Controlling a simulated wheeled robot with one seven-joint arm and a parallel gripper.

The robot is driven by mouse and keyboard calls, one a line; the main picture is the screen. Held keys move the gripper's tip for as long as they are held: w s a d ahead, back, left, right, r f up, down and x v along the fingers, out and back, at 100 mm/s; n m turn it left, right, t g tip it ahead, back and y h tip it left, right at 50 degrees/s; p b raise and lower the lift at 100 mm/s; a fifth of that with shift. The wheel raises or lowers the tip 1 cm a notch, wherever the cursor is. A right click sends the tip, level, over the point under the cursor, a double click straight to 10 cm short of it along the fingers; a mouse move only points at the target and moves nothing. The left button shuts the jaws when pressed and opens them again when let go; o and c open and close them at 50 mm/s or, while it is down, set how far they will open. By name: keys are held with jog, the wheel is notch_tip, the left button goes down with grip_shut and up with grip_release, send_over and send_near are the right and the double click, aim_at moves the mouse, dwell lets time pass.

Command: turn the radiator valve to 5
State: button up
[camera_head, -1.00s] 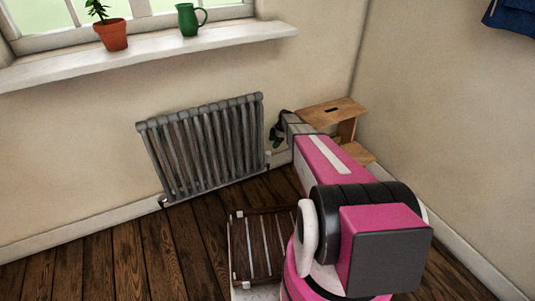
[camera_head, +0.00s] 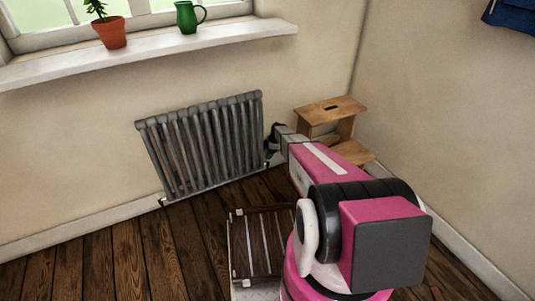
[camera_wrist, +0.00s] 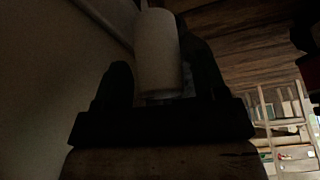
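The grey ribbed radiator (camera_head: 205,143) stands against the wall under the window. In the wrist view a pale, rounded cylinder, which looks like the valve knob (camera_wrist: 158,55), lies between the dark fingers of my gripper (camera_wrist: 160,80). The fingers flank it closely on both sides, but the dim picture does not show whether they press on it. The number marks on the knob cannot be read. In the head view my gripper (camera_head: 272,142) is small and dark at the radiator's lower right end, and the valve is hidden there.
A wooden step stool (camera_head: 333,112) stands in the corner, close to the right of my arm. The windowsill (camera_head: 150,50) holds a potted plant (camera_head: 110,32) and a green jug (camera_head: 188,17). Floor before the radiator is clear.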

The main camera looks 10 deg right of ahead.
jog(key=c, duration=0.7)
jog(key=shift+c, duration=0.2)
jog(key=shift+m, duration=0.3)
jog(key=shift+s+m+t, duration=0.1)
jog(key=shift+m+t, duration=0.5)
jog(key=shift+m, duration=0.6)
jog(key=shift+m+t, duration=0.6)
jog(key=shift+m, duration=1)
jog(key=o, duration=0.9)
